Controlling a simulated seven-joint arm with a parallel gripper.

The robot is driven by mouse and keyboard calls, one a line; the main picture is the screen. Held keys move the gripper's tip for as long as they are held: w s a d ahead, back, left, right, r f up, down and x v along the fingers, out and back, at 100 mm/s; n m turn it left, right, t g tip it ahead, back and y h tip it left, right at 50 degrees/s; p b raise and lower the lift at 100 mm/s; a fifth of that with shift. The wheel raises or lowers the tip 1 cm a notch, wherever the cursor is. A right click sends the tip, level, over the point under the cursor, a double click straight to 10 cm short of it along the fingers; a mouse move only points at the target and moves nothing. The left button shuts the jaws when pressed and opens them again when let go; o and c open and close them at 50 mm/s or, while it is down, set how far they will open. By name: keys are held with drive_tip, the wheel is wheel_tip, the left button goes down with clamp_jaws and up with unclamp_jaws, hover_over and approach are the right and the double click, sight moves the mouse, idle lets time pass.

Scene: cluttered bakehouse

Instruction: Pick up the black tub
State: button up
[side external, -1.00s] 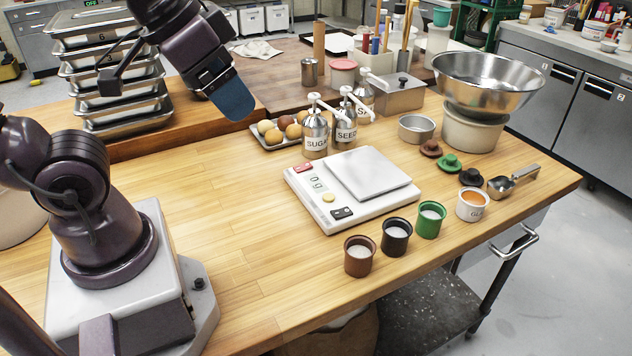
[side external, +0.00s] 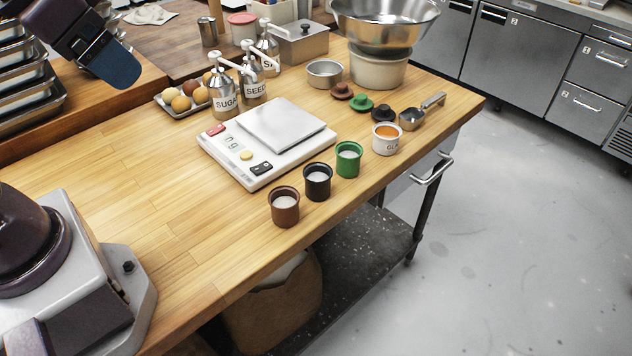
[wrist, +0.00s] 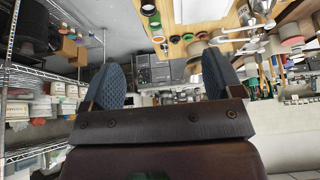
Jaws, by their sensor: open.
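The black tub (side external: 318,183) stands upright and open on the wooden worktop, with white contents inside. It is between the brown tub (side external: 285,208) and the green tub (side external: 348,160), in front of the scale. My gripper (side external: 112,64) is at the upper left of the side external view, raised above the worktop and well away from the black tub. In the wrist view my gripper (wrist: 164,80) shows two blue fingers spread wide with nothing between them.
The white scale (side external: 262,158) is empty behind the tubs. A glaze pot (side external: 386,139) and metal scoop (side external: 422,112) stand to the right. Pump bottles (side external: 223,95) and a steel bowl (side external: 385,22) are behind.

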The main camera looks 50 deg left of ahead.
drive_tip(key=shift+c, duration=1.1)
